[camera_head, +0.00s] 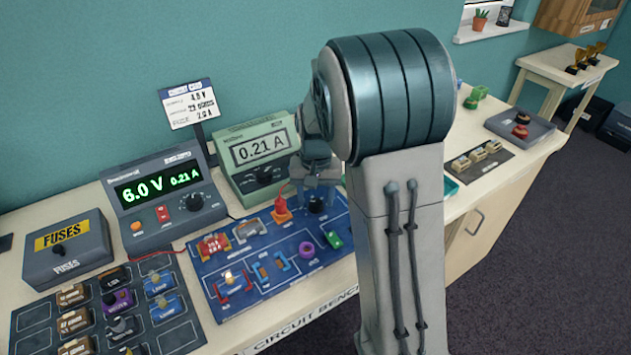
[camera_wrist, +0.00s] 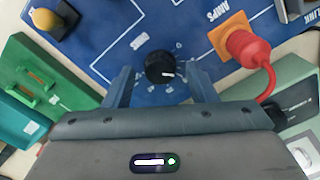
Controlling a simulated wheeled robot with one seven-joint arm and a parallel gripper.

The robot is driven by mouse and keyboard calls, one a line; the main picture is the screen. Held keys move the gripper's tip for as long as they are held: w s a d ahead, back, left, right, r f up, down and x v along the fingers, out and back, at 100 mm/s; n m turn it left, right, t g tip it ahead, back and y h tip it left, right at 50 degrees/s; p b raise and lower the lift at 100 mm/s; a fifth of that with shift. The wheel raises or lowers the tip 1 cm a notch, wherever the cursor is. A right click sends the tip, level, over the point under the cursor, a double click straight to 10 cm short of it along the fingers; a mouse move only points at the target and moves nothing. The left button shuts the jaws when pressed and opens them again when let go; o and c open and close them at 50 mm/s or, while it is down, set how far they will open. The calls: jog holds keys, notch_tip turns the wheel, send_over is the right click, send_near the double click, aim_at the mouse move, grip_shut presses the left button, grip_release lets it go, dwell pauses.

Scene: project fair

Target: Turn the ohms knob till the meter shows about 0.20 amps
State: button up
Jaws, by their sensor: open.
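The black ohms knob (camera_wrist: 160,67) with a white pointer line sits on the blue circuit board (camera_wrist: 130,20). In the head view the knob (camera_head: 317,205) is at the board's upper right, just below my gripper (camera_head: 318,185). In the wrist view my gripper (camera_wrist: 162,88) is open, with one finger on each side of the knob and visible gaps between. I cannot tell how high the fingers are over the board. The green meter (camera_head: 262,152) reads 0.21 A. The power supply (camera_head: 165,190) shows 6.0 V and 0.21 A.
A red plug (camera_wrist: 245,50) with a cable stands on an orange block beside the knob. A lever switch (camera_wrist: 55,18) and green part (camera_wrist: 40,85) are on the other side. The fuses box (camera_head: 67,245) and parts tray (camera_head: 30,318) are at the left.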

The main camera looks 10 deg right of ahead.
notch_tip(320, 180, up, 14)
jog(key=shift+f, duration=0.25)
jog(key=shift+s, duration=0.1)
jog(key=s+f+n+t, duration=0.1)
jog(key=s+f, duration=0.1)
jog(key=s, duration=0.8)
jog(key=s+f+n+t, duration=0.1)
jog(key=s+n+t, duration=0.1)
jog(key=s, duration=0.8)
jog(key=shift+s+f, duration=0.3)
jog(key=shift+f, duration=0.1)
notch_tip(320, 180, up, 3)
jog(key=m+g+p, duration=0.1)
jog(key=m+g, duration=0.2)
send_over(316, 202)
notch_tip(316, 202, down, 13)
jog(key=shift+f, duration=0.1)
